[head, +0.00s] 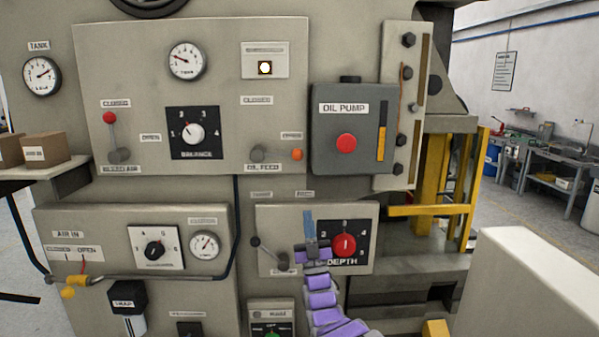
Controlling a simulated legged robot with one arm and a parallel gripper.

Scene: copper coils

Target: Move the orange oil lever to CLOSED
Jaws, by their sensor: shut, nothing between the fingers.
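The oil feed lever has an orange knob (297,154) and a grey pivot (257,154) on the upper beige panel. It lies about level, pointing right, with the knob just below the OPEN label (291,135). The CLOSED label (257,100) is straight above the pivot, and the OIL FEED label (263,168) is below it. My gripper (309,222) is shut and empty, pointing up in front of the lower panel. It is below the orange knob and apart from it in the picture, and it covers part of the DEPTH dial plate.
The grey oil pump box (325,132) with a red button stands out right of the lever. The red depth dial (344,245) and a black-knobbed lever (272,255) flank my gripper. The red-knobbed bleed air lever (111,120) points up at left.

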